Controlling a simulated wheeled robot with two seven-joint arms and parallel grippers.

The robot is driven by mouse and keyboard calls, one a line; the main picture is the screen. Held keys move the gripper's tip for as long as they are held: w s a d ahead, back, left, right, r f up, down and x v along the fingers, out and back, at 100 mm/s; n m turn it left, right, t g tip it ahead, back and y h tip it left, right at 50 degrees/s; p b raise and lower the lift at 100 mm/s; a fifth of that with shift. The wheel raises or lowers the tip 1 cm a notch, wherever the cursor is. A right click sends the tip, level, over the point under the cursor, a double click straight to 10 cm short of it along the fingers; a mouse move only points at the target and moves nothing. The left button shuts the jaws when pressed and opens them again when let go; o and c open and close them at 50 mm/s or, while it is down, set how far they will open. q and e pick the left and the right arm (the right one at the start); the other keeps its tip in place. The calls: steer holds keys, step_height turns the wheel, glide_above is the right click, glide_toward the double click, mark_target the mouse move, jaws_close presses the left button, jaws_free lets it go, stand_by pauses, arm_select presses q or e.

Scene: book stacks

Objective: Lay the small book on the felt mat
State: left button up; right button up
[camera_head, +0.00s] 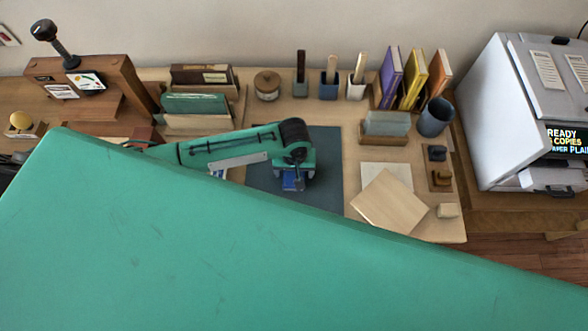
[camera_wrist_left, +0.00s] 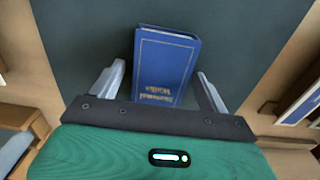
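The small blue book (camera_wrist_left: 165,68) has a light printed title on its cover. In the left wrist view it appears to lie flat on the dark grey-blue felt mat (camera_wrist_left: 75,35). In the head view the book (camera_head: 290,184) shows partly below my left gripper (camera_head: 296,180), over the mat (camera_head: 327,165). In the left wrist view the two fingers of my left gripper (camera_wrist_left: 160,72) stand apart on either side of the book, with a gap showing at least on the left. The gripper's palm hides the book's near end. My right gripper is not in view.
A large green surface, seemingly part of me, covers the lower head view. A tilted wooden board (camera_head: 390,202) lies right of the mat. Cups, upright books (camera_head: 412,78) and file holders line the back. A grey printer (camera_head: 520,110) stands at right.

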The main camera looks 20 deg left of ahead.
arm_select(q)
steer(key=shift+r, duration=0.15)
step_height(320, 180, up, 12)
steer(key=b, duration=0.1)
stand_by(0.3)
stand_by(0.5)
